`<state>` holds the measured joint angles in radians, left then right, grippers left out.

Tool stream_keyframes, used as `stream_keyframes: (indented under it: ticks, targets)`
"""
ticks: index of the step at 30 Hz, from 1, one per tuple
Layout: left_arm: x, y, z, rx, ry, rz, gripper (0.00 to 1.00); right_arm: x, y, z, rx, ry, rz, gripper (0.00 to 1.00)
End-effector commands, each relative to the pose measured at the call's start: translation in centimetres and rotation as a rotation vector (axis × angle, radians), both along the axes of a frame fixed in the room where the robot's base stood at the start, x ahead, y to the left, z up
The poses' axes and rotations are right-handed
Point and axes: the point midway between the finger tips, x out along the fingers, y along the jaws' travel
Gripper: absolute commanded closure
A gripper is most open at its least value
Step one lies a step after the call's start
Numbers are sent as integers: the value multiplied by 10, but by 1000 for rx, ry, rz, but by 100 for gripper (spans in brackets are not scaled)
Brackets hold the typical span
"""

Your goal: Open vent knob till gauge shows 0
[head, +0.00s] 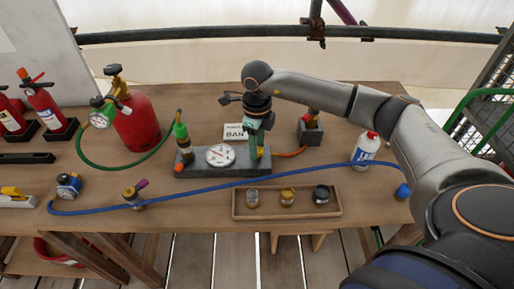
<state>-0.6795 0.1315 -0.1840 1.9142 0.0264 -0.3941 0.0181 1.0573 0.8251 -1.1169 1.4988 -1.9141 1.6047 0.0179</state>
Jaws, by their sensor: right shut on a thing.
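A round white gauge (220,155) lies face up on a dark grey block (215,169) in the middle of the bench. Its dial shows some red, but the reading is too small to tell. My right gripper (257,151) points down at the right end of this block. It is shut on a small fitting there, which its fingers mostly hide; I cannot tell for sure that this is the vent knob. An upright brass fitting with a green top (181,134) stands at the block's left end, with an orange part (178,168) below. My left gripper is not in view.
A red cylinder (137,123) with a regulator and green hose stands at left. A blue hose (285,175) crosses in front of the block. A wooden tray (236,205) with small jars lies in front. A white bottle (364,149) stands at right, near my arm.

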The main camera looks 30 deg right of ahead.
Motion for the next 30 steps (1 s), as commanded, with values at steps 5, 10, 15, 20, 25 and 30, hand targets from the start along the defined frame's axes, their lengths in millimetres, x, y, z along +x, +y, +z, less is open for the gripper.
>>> stream_keyframes:
  ticks: [5, 10, 15, 20, 25, 30]
  targets:
    - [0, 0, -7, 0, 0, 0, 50, 1, 0, 0, 0, -4, 108, 100]
    - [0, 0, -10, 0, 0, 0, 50, 1, 0, 0, 0, -2, 176, 100]
    - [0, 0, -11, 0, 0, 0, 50, 1, 0, 1, 0, -4, 212, 100]
    - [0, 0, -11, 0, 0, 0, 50, 1, 0, 1, 0, -4, 224, 100]
    - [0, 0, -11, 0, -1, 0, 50, 1, 0, 1, 0, -4, 224, 100]
    - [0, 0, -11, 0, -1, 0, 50, 1, 0, 1, 0, -4, 223, 53]
